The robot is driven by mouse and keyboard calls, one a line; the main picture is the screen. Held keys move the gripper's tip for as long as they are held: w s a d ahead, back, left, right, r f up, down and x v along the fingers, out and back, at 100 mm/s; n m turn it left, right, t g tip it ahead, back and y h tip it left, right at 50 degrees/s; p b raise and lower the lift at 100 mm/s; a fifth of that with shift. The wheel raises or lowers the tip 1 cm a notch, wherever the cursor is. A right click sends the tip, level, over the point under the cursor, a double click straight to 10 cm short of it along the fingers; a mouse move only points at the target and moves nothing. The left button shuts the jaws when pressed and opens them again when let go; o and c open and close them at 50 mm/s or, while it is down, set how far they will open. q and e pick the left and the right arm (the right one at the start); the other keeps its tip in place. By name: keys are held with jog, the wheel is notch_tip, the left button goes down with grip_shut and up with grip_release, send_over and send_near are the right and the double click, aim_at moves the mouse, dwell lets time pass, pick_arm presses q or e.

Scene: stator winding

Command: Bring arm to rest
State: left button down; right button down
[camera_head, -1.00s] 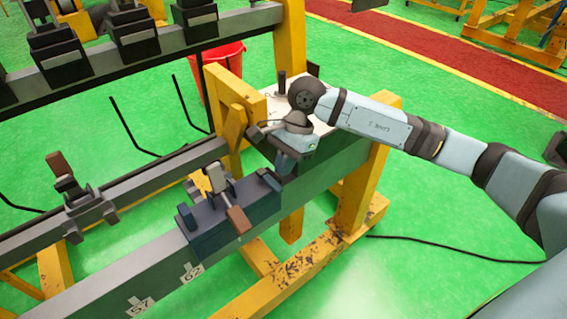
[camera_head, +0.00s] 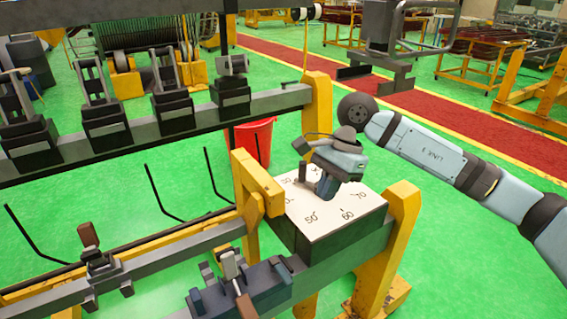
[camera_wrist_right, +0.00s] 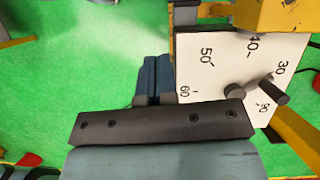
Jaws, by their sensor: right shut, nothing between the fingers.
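My right arm (camera_head: 430,150) comes in from the right in the head view, bent down at the wrist. My right gripper (camera_head: 326,189) points down over the white top of the dial box (camera_head: 360,217), and its fingers hide part of the numbers. Whether it touches the top cannot be told in the head view. In the right wrist view the two blue-grey fingers (camera_wrist_right: 153,80) lie side by side, shut and empty, just left of the dial box's white face (camera_wrist_right: 222,75). My left gripper is not in view.
A dark peg (camera_head: 302,172) stands on the dial box. Yellow posts (camera_head: 402,220) stand beside it. A grey beam with a clamp (camera_head: 240,285) runs in front, and a rail with several dark fixtures (camera_head: 172,112) runs behind. A red bucket (camera_head: 255,140) stands beyond. Green floor (camera_head: 480,265) is open at right.

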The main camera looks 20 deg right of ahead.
jog(key=s+a+m+y+p, duration=0.3)
jog(key=a+m+y, duration=0.3)
jog(key=a+y, duration=0.2)
jog(key=s+a+m+y+p, duration=0.2)
jog(key=s+a+m+y, duration=0.1)
jog(key=a+m+y, duration=0.45)
jog(key=d+f+m+t+h+p, duration=0.2)
jog(key=f+m+t+h, duration=0.3)
jog(key=m+t, duration=0.7)
jog(key=d+f+m+t+h+p, duration=0.3)
jog(key=f+m+t+h, duration=0.3)
jog(key=m, duration=1.2)
jog(key=s+d+f+m+g+h+p, duration=0.1)
jog(key=s+f+m+g+h, duration=0.1)
jog(key=s+f+m, duration=0.3)
jog(key=s+d+f+m+g+h, duration=0.2)
jog(key=s+f+m, duration=0.4)
jog(key=s+f, duration=0.3)
jog(key=shift+s+d+g+h+p, duration=0.3)
jog(key=shift+g+h+p, duration=0.1)
jog(key=shift+g+h, duration=0.55)
